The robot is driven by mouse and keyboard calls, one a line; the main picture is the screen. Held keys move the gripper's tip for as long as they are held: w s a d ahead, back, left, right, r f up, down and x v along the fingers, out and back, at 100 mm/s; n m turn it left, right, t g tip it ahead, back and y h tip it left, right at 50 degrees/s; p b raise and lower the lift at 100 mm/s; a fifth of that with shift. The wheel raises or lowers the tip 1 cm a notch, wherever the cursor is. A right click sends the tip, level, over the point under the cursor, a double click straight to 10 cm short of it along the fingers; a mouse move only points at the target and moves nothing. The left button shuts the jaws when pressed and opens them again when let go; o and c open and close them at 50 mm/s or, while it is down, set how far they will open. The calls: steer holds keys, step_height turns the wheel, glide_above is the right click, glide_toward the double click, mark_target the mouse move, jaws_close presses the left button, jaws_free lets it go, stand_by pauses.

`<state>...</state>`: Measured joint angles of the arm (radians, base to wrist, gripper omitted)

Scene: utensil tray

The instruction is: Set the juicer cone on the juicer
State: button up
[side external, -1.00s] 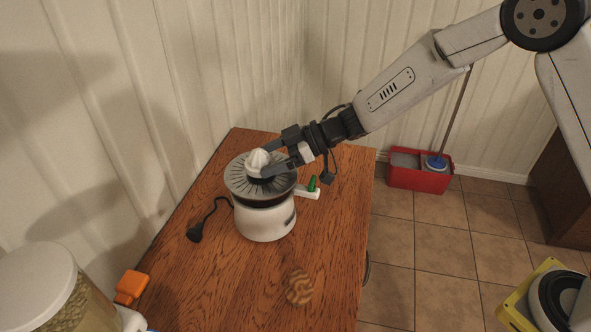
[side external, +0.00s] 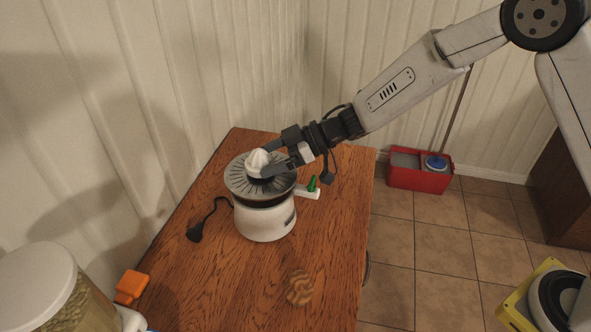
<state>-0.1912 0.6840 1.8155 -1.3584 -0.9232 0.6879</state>
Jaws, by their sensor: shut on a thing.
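The juicer (side external: 264,222) stands upright on the wooden table, with a white body, a dark slotted strainer on top and a spout with a green tip on its right. The white ribbed juicer cone (side external: 257,160) is upright over the middle of the strainer. My gripper (side external: 266,161) reaches in from the upper right and is shut on the cone, its fingers on either side of it. The fingers hide the cone's lower edge, so I cannot tell whether it touches the juicer.
A black plug and cord (side external: 197,232) lie left of the juicer. A patterned round piece (side external: 299,288), an orange block (side external: 131,286) and a lidded jar (side external: 40,290) are nearer the front. The table (side external: 225,290) is clear between them. A red bucket (side external: 419,178) stands on the floor.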

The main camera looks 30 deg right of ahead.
steer(key=shift+f, duration=0.55)
steer(key=o, duration=1)
steer(key=shift+d, duration=0.1)
steer(key=v, duration=1.1)
stand_by(0.7)
stand_by(0.4)
